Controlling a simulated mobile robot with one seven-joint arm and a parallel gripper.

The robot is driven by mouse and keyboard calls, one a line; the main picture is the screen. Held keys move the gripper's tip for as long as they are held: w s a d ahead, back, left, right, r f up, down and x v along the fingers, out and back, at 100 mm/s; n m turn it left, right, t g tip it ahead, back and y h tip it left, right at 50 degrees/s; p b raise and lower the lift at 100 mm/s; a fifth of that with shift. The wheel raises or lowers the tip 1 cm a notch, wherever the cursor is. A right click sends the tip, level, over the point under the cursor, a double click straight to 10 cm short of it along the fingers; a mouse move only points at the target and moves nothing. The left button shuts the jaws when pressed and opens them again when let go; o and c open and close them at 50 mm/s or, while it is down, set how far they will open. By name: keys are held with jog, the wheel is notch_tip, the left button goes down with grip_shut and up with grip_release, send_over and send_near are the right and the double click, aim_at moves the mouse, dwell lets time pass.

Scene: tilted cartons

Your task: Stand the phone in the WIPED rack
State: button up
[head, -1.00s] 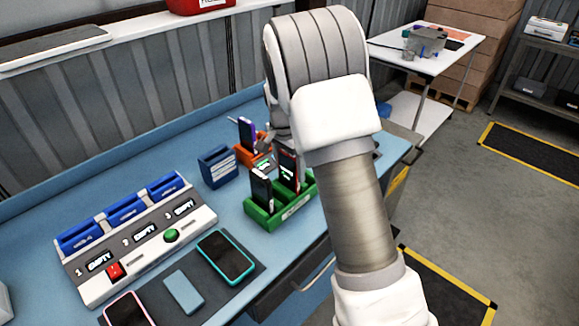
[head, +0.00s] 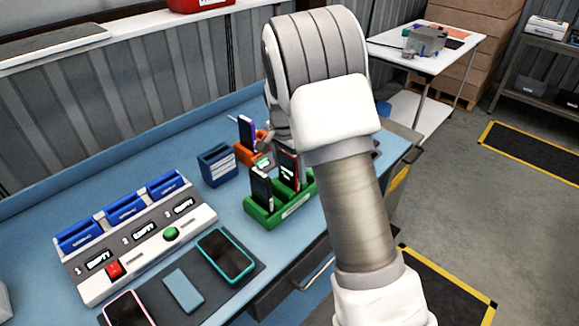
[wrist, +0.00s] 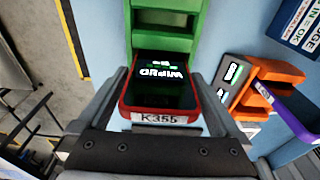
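A red-edged phone (wrist: 163,82) with a dark screen, upside-down green and white text and a K355 label is between the two fingers of my gripper (wrist: 163,95) in the wrist view. The fingers lie close along both its sides, with no clear gap. In the head view this phone (head: 290,166) is upright at the green rack (head: 296,203). Its lower end is hidden, so I cannot tell how deep it sits. A second dark phone (head: 261,187) stands in the same rack at left. My arm hides most of the gripper in the head view.
A blue holder (head: 217,166) stands left. The dock (head: 135,240) reads EMPTY on its displays. A teal-edged phone (head: 226,255) lies on the dark mat.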

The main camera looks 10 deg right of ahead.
notch_tip(320, 180, up, 17)
jog(key=s+a, duration=0.1)
jog(key=shift+a+r, duration=0.15)
jog(key=shift+a, duration=0.2)
jog(key=shift+s+p, duration=0.1)
jog(key=shift+p, duration=0.2)
notch_tip(320, 180, up, 7)
jog(key=p, duration=0.6)
